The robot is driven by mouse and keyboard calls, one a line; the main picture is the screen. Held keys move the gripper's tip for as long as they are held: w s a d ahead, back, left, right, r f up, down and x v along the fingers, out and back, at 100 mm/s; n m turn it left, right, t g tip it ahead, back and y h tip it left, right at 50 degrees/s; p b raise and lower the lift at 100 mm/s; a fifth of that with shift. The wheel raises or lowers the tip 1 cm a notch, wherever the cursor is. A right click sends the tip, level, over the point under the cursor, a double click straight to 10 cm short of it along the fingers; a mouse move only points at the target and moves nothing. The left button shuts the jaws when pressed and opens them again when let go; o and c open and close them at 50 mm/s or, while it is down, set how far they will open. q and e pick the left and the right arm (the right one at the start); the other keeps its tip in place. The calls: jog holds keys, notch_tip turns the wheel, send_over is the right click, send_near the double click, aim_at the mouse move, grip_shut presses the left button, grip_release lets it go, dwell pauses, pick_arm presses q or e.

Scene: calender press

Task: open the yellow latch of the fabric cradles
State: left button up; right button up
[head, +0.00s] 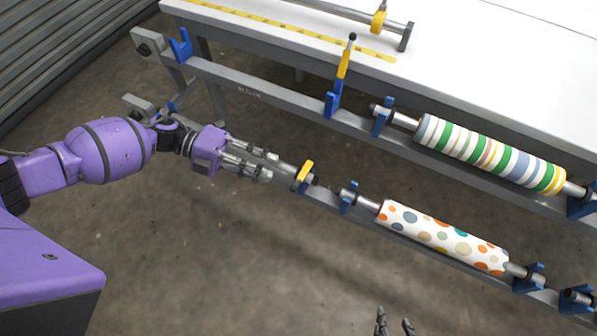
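Two fabric cradle rails run diagonally, each with a yellow latch. The upper yellow latch (344,68) stands upright with a black knob on top, on a blue bracket (332,104). The lower yellow latch (306,171) looks short and tilted on its blue base; I cannot tell its exact position. My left gripper (275,168) is open just left of the lower latch, its fingers pointing at it, apparently empty and apart from it. My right gripper (395,320) shows only its fingertips at the bottom edge, spread apart and empty, away from the latches.
A striped fabric roll (490,153) lies on the upper cradle and a dotted roll (443,237) on the lower one. A white table (480,55) with a yellow ruler (290,28) stands behind. The concrete floor (240,270) in front is clear.

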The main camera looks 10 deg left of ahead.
aim_at(294, 185)
pick_arm(q)
jog(key=p+x, duration=0.1)
jog(key=x, duration=0.6)
jog(key=shift+s+d, duration=0.3)
jog(key=shift+s, duration=0.05)
grip_shut()
